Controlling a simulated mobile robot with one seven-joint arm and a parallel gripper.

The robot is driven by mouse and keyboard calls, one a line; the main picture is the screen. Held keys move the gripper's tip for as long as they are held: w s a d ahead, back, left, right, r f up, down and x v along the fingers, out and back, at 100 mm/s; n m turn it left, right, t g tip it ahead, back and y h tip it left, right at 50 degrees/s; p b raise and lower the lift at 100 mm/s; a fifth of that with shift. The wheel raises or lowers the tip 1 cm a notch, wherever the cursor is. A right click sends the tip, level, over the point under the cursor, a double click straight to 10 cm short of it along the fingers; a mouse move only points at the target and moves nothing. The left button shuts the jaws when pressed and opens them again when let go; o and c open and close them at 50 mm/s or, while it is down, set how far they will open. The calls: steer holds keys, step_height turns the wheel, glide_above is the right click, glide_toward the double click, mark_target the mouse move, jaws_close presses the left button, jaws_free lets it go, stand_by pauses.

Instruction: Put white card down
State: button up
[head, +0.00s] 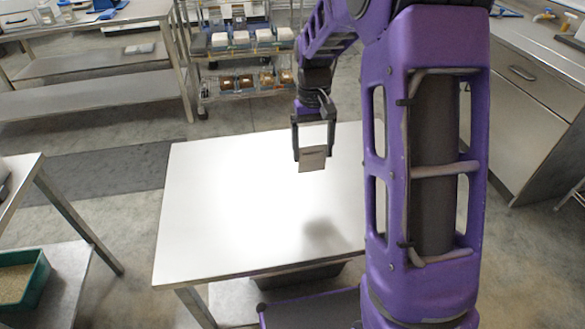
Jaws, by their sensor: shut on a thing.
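My gripper (313,152) points down above the far right part of a white-topped table (215,220). It is shut on a small flat card (312,161), which looks greyish-beige here and hangs below the fingers. The card is apart from the tabletop, and a soft shadow lies on the table nearer to me. My purple arm hides the right part of the table.
The visible tabletop is bare. A wire cart (243,62) with several boxes stands behind it. A steel bench (90,100) is at the back left, a green tray (38,282) of grain-like material at the lower left, and steel cabinets (530,110) at the right.

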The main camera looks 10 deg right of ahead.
step_height(320, 180, down, 9)
steer(key=shift+w+d+f+b, duration=0.1)
steer(key=shift+f+b, duration=0.05)
steer(key=shift+b, duration=0.6)
steer(key=shift+f, duration=0.2)
steer(key=o, duration=1.2)
steer(key=shift+r, duration=0.1)
